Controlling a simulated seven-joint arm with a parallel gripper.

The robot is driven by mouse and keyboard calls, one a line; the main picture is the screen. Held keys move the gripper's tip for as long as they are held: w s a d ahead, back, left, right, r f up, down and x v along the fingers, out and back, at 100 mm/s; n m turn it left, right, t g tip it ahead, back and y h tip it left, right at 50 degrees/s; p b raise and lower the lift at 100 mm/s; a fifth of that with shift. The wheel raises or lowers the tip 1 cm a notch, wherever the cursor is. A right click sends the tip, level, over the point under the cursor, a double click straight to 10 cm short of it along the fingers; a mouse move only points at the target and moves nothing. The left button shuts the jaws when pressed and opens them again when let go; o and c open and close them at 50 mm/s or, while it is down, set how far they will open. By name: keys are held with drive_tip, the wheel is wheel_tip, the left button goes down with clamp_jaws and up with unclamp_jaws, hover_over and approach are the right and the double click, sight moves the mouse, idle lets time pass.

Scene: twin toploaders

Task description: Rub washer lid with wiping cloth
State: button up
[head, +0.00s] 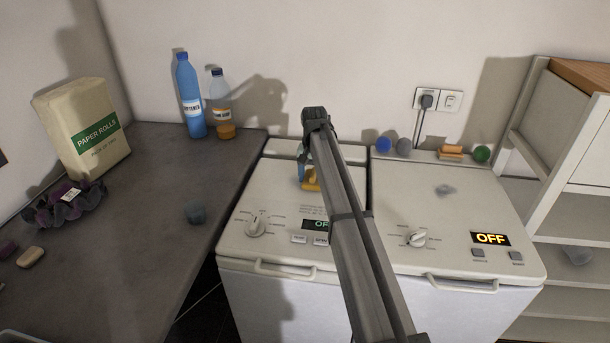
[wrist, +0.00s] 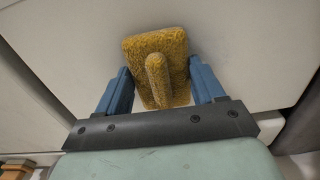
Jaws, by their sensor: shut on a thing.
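A yellow, fuzzy wiping cloth (wrist: 178,48) with a raised ridge sits between the blue fingers of my gripper (wrist: 160,80) in the wrist view. My gripper is shut on it. In the head view the cloth (head: 312,183) shows as a small yellow patch over the left washer (head: 280,192), partly hidden by my arm. I cannot tell whether it touches the lid. My arm hides part of the left washer's top and display.
Blue and grey balls (head: 384,145), orange blocks (head: 451,152) and a green ball (head: 482,153) line the right washer's back edge. A white shelf (head: 530,140) stands right.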

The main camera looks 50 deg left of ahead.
sight(288, 181)
drive_tip(key=w+d, duration=0.2)
drive_tip(key=d, duration=0.1)
drive_tip(key=shift+w, duration=0.4)
drive_tip(key=shift+s+a, duration=4.4)
drive_tip(key=shift+a, duration=0.15)
drive_tip(key=shift+w+d, duration=4.4)
drive_tip(key=shift+d, duration=0.05)
drive_tip(key=shift+s+a, duration=4.3)
drive_tip(key=shift+a, duration=0.1)
wheel_tip(288, 181, up, 8)
drive_tip(key=shift+w+d, duration=0.1)
